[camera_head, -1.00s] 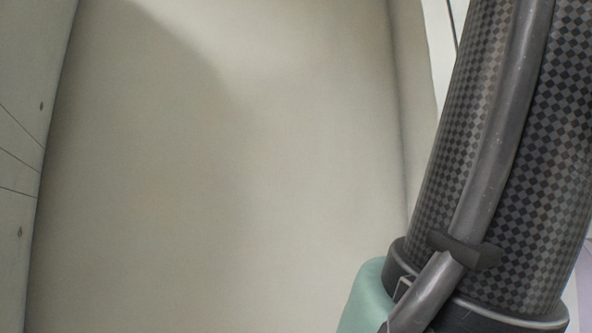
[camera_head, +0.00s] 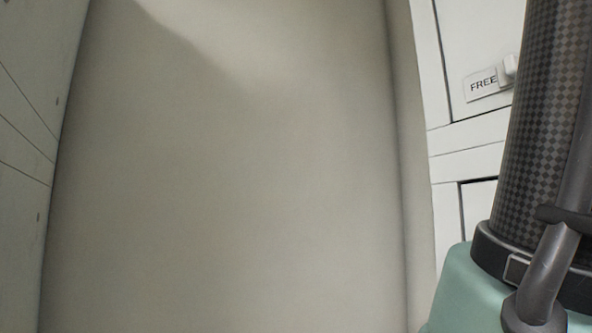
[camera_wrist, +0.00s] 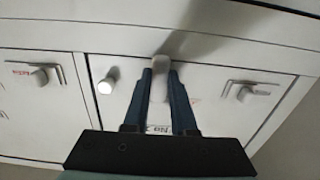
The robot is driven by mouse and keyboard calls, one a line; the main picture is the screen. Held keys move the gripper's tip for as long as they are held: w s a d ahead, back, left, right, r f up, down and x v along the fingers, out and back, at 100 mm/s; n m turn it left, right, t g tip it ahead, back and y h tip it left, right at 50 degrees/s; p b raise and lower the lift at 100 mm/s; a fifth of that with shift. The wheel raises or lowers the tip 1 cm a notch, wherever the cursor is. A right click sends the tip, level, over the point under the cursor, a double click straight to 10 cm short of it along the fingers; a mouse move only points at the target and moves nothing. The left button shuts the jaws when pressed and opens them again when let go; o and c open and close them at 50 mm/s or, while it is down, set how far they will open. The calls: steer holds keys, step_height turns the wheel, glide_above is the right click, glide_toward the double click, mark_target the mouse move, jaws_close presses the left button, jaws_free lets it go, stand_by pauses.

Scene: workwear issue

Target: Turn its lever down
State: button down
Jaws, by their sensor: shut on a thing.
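In the wrist view, a pale lever (camera_wrist: 159,88) sits on a white locker door (camera_wrist: 125,68). It runs down the picture from a rounded upper end, between the two blue fingers of my gripper (camera_wrist: 161,76). The fingers are shut on the lever, one on each side. The head view does not show my gripper or this lever.
Other levers are on the left (camera_wrist: 42,76) and right (camera_wrist: 247,91).

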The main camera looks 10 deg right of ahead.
stand_by(0.4)
steer(key=c, duration=0.7)
jaws_free()
steer(key=b+v, duration=0.5)
steer(key=v, duration=0.8)
